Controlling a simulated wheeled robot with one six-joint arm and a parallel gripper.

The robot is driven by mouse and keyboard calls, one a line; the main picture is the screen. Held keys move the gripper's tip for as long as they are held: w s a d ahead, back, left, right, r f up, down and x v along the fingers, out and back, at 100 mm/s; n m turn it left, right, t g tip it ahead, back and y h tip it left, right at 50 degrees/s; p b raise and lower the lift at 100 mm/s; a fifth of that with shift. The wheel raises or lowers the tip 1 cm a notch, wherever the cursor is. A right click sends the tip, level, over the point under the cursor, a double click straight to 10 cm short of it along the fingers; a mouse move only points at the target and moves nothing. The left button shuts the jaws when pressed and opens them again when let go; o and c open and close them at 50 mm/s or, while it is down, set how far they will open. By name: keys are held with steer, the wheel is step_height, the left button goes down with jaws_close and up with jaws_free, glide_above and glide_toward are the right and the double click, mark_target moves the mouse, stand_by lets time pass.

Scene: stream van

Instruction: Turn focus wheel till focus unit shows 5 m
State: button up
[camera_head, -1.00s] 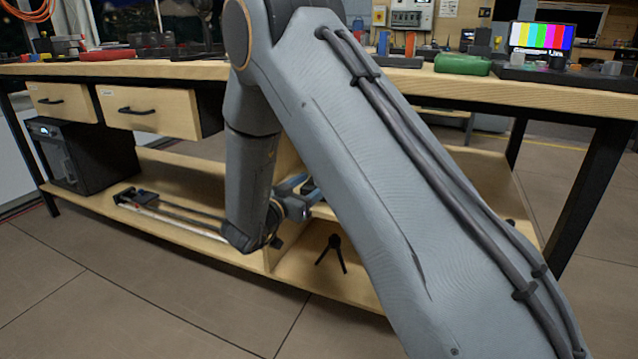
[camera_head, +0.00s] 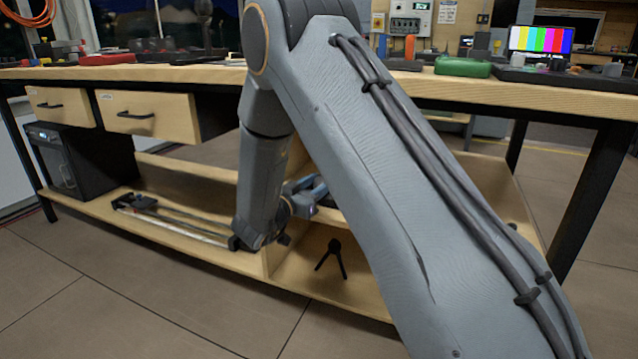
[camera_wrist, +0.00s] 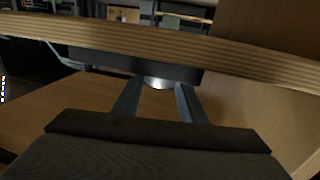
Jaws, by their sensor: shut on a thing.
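In the wrist view, the two fingers of my gripper (camera_wrist: 160,88) reach up under a wooden plank edge. They stand apart with a pale rounded part (camera_wrist: 158,82) between their tips, just below a dark block (camera_wrist: 150,68). This part appears to be the focus wheel; most of it is hidden, and its markings cannot be read. In the head view, my gripper is low in the bench, largely hidden behind my arm. No readable 5 m figure shows; small coloured characters (camera_wrist: 3,88) sit at the wrist view's left edge, too small to read.
The bench top (camera_head: 540,95) runs above my gripper, with drawers (camera_head: 150,112) on the left. A black box (camera_head: 75,160), a rail-like rig (camera_head: 175,222) and a small black tripod (camera_head: 333,255) are on the lower shelf. A colour-bar screen (camera_head: 540,40) stands on top. Open floor lies in front.

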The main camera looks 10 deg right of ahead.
steer(key=shift+a+r+m+g+h+p, duration=0.1)
steer(key=shift+m+g+h+p, duration=0.4)
steer(key=shift+g+p, duration=0.15)
steer(key=shift+w+m+g+h+p, duration=0.2)
steer(key=shift+m+g+h+p, duration=0.5)
steer(key=shift+m+g+h, duration=0.5)
steer(key=shift+y, duration=0.3)
steer(key=o, duration=1.1)
steer(key=shift+c, duration=0.2)
steer(key=shift+a, duration=0.15)
steer(key=p+v, duration=0.2)
steer(key=v, duration=0.5)
steer(key=shift+s+a, duration=0.15)
steer(key=shift+a, duration=0.15)
